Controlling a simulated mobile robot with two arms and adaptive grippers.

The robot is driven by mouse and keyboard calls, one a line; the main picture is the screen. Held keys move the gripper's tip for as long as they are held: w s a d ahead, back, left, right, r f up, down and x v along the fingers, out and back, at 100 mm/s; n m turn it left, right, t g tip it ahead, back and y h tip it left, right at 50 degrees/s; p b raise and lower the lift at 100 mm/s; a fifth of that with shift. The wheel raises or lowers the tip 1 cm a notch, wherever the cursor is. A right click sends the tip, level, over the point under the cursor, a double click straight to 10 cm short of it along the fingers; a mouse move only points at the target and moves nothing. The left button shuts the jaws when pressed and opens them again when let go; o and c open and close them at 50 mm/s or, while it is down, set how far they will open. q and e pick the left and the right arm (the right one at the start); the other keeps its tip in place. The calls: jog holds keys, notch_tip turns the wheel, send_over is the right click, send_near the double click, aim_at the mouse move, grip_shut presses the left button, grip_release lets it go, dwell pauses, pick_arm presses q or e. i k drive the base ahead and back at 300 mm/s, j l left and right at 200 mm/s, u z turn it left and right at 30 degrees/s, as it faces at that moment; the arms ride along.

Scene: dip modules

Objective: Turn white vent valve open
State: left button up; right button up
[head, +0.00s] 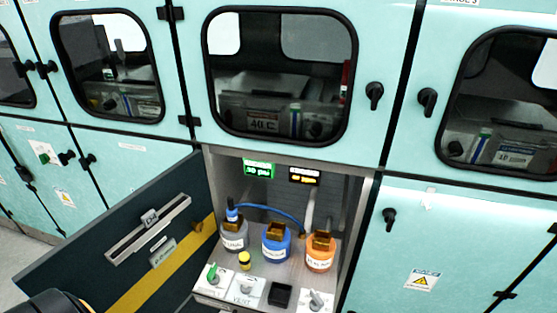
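Inside the open lower compartment, a front panel holds several small valves. A white plate reading what looks like VENT (243,291) is in the middle left of it, with a small pale handle whose angle is too small to tell. A green-handled valve (213,272) is to its left. Another pale-handled valve (316,298) is to the right, past a black square recess (280,295). Neither gripper shows clearly. A dark rounded part with yellow at the bottom left corner seems to belong to my own arm.
The compartment's dark door (120,245) with a yellow stripe hangs open to the left. Grey (234,236), blue (276,243) and orange (320,253) containers stand behind the valves, with a small yellow-capped vial (244,260). A blue hose (275,212) arches above. Closed teal cabinets surround this.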

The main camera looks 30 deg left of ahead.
aim_at(246, 282)
jog(key=u, duration=1.3)
jog(key=i+j+u, duration=0.15)
jog(key=u, duration=0.25)
